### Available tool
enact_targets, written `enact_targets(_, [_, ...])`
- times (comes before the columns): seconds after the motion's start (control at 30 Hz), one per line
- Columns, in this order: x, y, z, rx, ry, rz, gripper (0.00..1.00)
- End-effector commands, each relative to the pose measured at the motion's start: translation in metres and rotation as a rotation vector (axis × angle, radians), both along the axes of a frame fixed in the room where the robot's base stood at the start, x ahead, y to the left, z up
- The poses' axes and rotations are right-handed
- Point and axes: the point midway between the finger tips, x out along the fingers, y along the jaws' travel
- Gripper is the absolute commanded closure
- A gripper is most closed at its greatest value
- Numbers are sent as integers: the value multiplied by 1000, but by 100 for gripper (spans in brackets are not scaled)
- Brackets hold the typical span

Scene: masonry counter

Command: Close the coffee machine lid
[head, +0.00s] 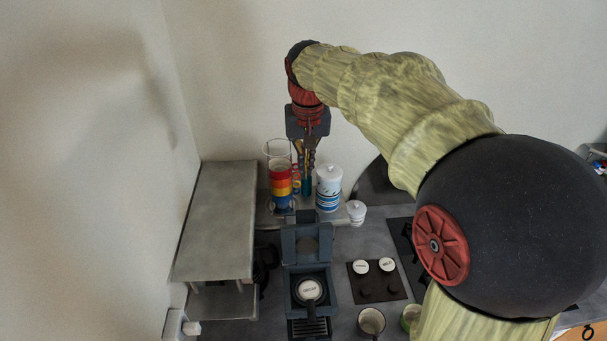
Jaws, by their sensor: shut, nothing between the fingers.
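The dark blue-grey coffee machine (328,292) stands on the counter at lower centre. Its lid (291,243) is open and stands up at the back of the machine. A round piece with a white labelled top (310,290) sits in the machine's opening, with a dark handle toward the front. My gripper (306,172) points down above and behind the raised lid in the picture, between the stacked cups and a white canister. It is shut and empty. Its fingertips are hard to make out against the things behind, and I cannot tell whether it touches any of them.
Colourful stacked cups (281,181) stand left of my gripper; the striped white canister (328,189) and a small white jar (356,212) stand right. A grey shelf (218,220) is at left. A dark tray (377,284) with labelled pods and mugs (371,322) lie right of the machine.

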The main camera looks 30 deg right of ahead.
Motion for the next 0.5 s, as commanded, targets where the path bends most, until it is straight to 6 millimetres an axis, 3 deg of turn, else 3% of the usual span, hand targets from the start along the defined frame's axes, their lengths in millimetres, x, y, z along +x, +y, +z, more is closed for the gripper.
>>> enact_targets(0.4, [10, -4, -79, 1, 5, 1, 100])
enact_targets(0.47, [12, -5, -90, 1, 5, 1, 100])
enact_targets(0.5, [4, -1, -82, 0, -2, 2, 100])
